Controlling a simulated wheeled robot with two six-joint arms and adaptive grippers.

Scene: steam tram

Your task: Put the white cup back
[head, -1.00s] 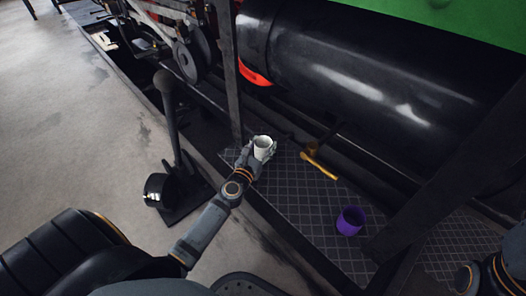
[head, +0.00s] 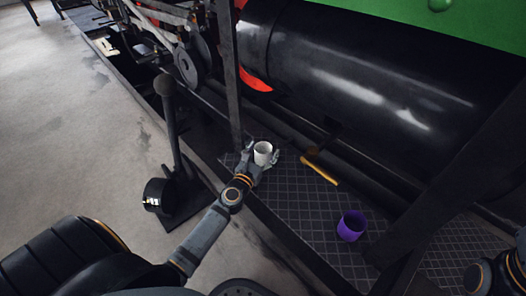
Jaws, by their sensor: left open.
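The white cup (head: 263,155) is upright on the dark tread-plate running board, near its left end beside a dark post. My left gripper (head: 261,158) is open, with its fingers on either side of the cup. The lower part of the cup is partly hidden by the gripper, and I cannot tell whether a finger still touches it. My right gripper is out of view; only part of my right arm shows at the lower right.
A purple cup (head: 351,227) and a yellow-handled hammer (head: 322,172) are on the running board (head: 300,208). A dark post (head: 228,80) rises just behind the white cup. The black boiler (head: 370,80) borders the board's far side. A lever stand (head: 172,130) is left.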

